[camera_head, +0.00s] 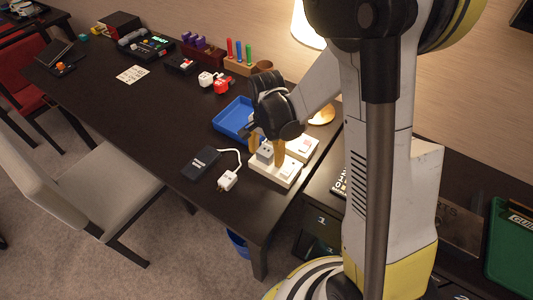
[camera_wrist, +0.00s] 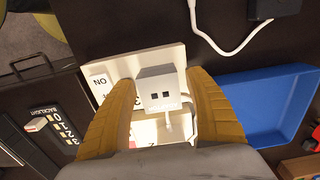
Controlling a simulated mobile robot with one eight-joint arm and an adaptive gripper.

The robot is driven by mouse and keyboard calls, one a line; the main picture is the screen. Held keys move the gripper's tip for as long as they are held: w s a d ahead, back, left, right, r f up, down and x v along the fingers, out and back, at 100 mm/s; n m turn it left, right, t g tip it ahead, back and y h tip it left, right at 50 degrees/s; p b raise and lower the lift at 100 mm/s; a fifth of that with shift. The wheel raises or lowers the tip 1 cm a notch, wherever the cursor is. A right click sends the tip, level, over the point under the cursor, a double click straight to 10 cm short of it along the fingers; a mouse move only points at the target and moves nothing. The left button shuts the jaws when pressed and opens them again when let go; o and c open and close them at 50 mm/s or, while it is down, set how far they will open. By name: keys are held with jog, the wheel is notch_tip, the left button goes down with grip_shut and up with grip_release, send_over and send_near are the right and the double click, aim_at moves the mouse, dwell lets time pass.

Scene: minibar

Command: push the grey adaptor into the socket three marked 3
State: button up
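The grey adaptor (camera_wrist: 161,95), a block with two dark slots on its face, sits between the yellow fingers of my gripper (camera_wrist: 163,88) in the wrist view. The fingers flank it closely on both sides and appear to hold it. The adaptor also shows in the head view (camera_head: 265,153), over the white socket strip (camera_head: 289,181) near the table's end. In the wrist view the strip (camera_wrist: 118,72) lies under the adaptor, with part of a 3 beside the adaptor's left edge. The adaptor covers the socket beneath it; whether its pins are in cannot be told.
A blue tray (camera_head: 233,117) stands close beside the strip. A white plug (camera_head: 228,180) with a white cable to a black box (camera_head: 200,163) lies at the near side. A lamp (camera_head: 305,25) stands behind. Red and white plugs (camera_head: 222,85) lie farther left.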

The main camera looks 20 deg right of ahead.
aim_at(267, 150)
notch_tip(267, 150, up, 12)
dwell(0.6)
jog(key=s+r+n+t, duration=0.7)
jog(key=s+n, duration=0.3)
jog(key=s, duration=0.2)
jog(key=shift+s+r+n, duration=0.4)
jog(key=shift+r, duration=0.15)
